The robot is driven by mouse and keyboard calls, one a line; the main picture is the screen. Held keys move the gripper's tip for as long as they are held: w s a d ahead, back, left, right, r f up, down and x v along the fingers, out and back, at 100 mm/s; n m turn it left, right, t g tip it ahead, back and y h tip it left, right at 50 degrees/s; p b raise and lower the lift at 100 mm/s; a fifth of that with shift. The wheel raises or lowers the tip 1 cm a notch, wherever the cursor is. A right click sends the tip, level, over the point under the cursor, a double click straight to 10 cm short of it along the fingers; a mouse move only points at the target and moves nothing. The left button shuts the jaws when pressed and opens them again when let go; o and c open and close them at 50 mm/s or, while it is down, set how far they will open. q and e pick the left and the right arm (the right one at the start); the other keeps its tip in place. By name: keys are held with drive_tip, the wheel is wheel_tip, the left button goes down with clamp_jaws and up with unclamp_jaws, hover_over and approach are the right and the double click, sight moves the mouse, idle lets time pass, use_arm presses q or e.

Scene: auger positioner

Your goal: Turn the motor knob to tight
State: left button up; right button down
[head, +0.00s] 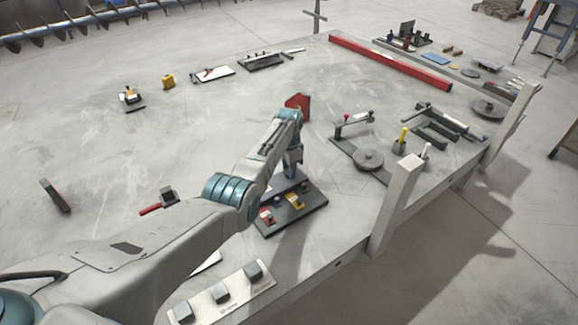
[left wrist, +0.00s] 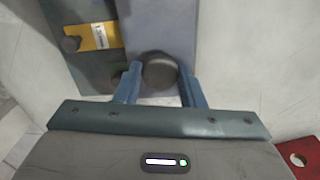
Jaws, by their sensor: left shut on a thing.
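A dark control plate (head: 310,208) lies on the table below my left gripper (head: 292,180), with a red-marked fitting (head: 267,215) and a yellow-marked fitting (head: 295,201) on it. In the left wrist view, a dark round knob (left wrist: 160,71) sits between the two blue fingers of my left gripper (left wrist: 160,88), which is shut on it. A yellow label (left wrist: 92,37) with small print and a dark knob (left wrist: 71,44) show beside the grey-blue block. The tight mark is not readable. My right gripper is not in view.
A strip with several dark blocks (head: 223,296) lies at the table's front edge. A clamp fixture with a round disc (head: 368,159) stands to the right. A light post (head: 396,205) rises at the near right edge. The table's left middle is mostly clear.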

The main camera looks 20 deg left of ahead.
use_arm(q)
drive_tip(key=m+p, duration=0.1)
drive_tip(key=m, duration=0.4)
drive_tip(key=shift+r+m, duration=0.1)
drive_tip(key=shift+m, duration=0.2)
drive_tip(key=m, duration=0.8)
drive_tip(key=shift+p, duration=0.35)
drive_tip(key=m, duration=0.3)
drive_tip(key=shift+m, duration=0.3)
drive_tip(key=m, duration=0.3)
drive_tip(key=shift+m, duration=0.6)
drive_tip(key=o, duration=1)
